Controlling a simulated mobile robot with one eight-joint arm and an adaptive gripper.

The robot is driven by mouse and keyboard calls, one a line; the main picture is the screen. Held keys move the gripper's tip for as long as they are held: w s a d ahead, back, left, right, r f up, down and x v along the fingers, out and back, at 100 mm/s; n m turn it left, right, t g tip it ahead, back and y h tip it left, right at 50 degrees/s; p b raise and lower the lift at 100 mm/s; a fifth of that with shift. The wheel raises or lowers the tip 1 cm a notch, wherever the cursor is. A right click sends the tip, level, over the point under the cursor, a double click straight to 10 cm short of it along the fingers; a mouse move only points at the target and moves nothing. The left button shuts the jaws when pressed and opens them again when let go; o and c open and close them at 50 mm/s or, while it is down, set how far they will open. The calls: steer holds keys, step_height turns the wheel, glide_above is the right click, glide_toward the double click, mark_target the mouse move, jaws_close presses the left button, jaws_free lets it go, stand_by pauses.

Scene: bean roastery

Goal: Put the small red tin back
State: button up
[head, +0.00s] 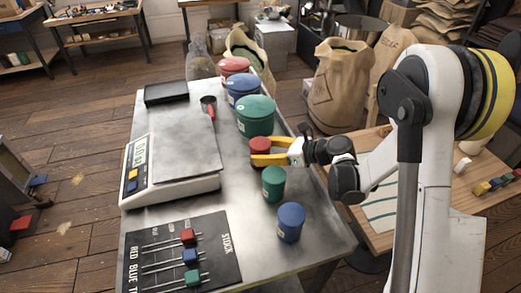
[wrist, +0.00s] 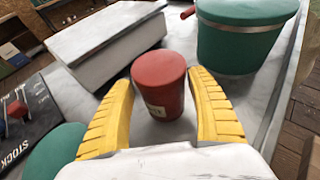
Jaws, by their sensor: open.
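The small red tin (head: 260,144) stands upright on the steel table, just in front of the large green tin (head: 255,118). My gripper (head: 256,153) reaches in from the right with its yellow fingers around the small red tin. In the wrist view, the small red tin (wrist: 158,84) stands between the two open fingers, with a visible gap on the left and right sides. A large blue tin (head: 242,90) and a large red tin (head: 233,67) stand farther back in the row.
A small green tin (head: 273,184) and a small blue tin (head: 291,222) stand nearer on the table. A scale (head: 172,155), a red-handled scoop (head: 209,105) and a black STOCK board (head: 165,272) with coloured sliders lie to the left. A black tray (head: 166,93) sits at the back.

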steer(key=p+v, duration=0.2)
steer(key=v, duration=0.9)
steer(key=s+d+r+n+h, duration=0.4)
steer(key=s+r+n+h, duration=0.1)
steer(key=s+n, duration=0.6)
steer(key=s+d+r+n+h, duration=0.4)
steer(key=s+r+n+h, duration=0.2)
steer(key=s+n, duration=0.5)
steer(key=shift+d+n+t+h, duration=0.2)
steer(key=shift+n+t+h, duration=0.2)
steer(key=shift+n, duration=0.5)
